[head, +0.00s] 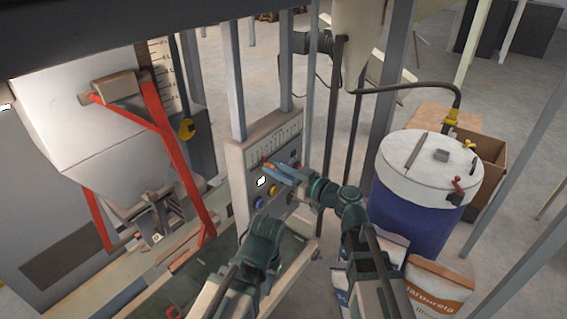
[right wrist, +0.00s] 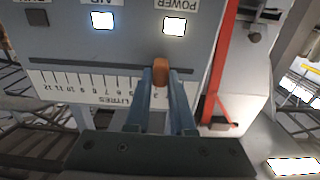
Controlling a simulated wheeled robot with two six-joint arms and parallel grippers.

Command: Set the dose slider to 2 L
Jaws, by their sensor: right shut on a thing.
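The grey control panel (head: 240,165) stands near the middle of the head view. It carries a white litre scale (head: 275,145), which appears upside down in the right wrist view (right wrist: 85,84). The orange slider knob (right wrist: 160,68) sits in the dark slot toward the scale's low-number end. Its mark seems near 2 or 3; the fingers partly cover the numbers, so I cannot tell exactly. My right gripper (right wrist: 161,88) is shut on the knob, one blue-grey finger on each side. It also shows at the panel in the head view (head: 276,170). My left gripper is not distinguishable.
Lit indicators (right wrist: 102,20) and a lit POWER lamp (right wrist: 173,25) are above the slot in the wrist view. A white hopper with red bars (head: 85,110) stands left. A blue drum (head: 405,205) and sacks (head: 438,285) are at right. Posts flank the panel.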

